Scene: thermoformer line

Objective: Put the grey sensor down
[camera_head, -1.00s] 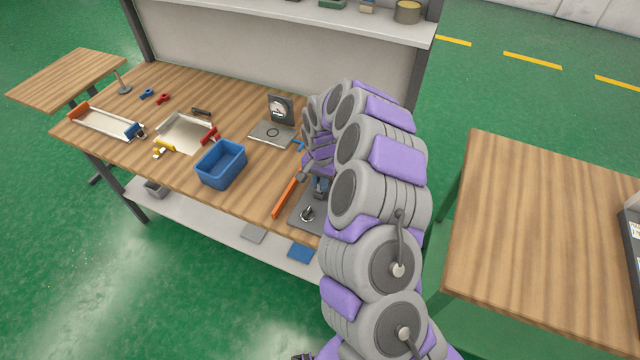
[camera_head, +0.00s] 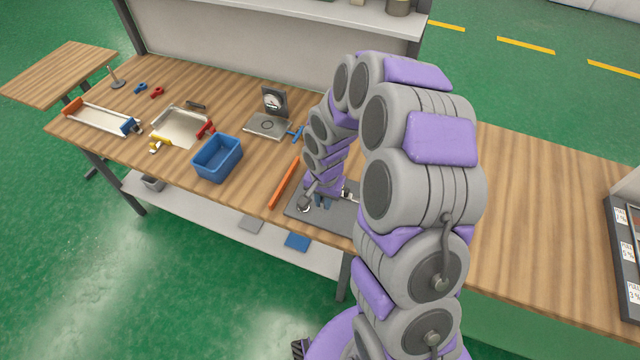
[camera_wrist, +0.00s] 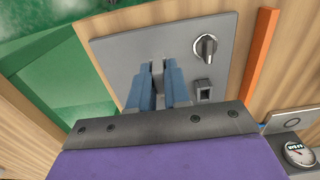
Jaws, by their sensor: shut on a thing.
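My gripper (camera_wrist: 158,88) points down over a grey panel (camera_wrist: 115,50) in the wrist view. Its blue-grey fingers are shut on the grey sensor (camera_wrist: 157,72), of which only a narrow grey strip shows between them. The rest of the sensor is hidden by the fingers. In the head view my gripper (camera_head: 324,200) is low over the same panel (camera_head: 341,220) at the bench's front edge, partly behind my arm. I cannot tell whether the sensor touches the panel.
The panel carries a rotary knob (camera_wrist: 206,47) and a small black switch (camera_wrist: 203,91). An orange bar (camera_head: 285,183) lies left of it. A blue bin (camera_head: 217,158), a dial gauge stand (camera_head: 273,103) and a metal tray (camera_head: 180,124) stand farther left. Bare wood lies between bin and bar.

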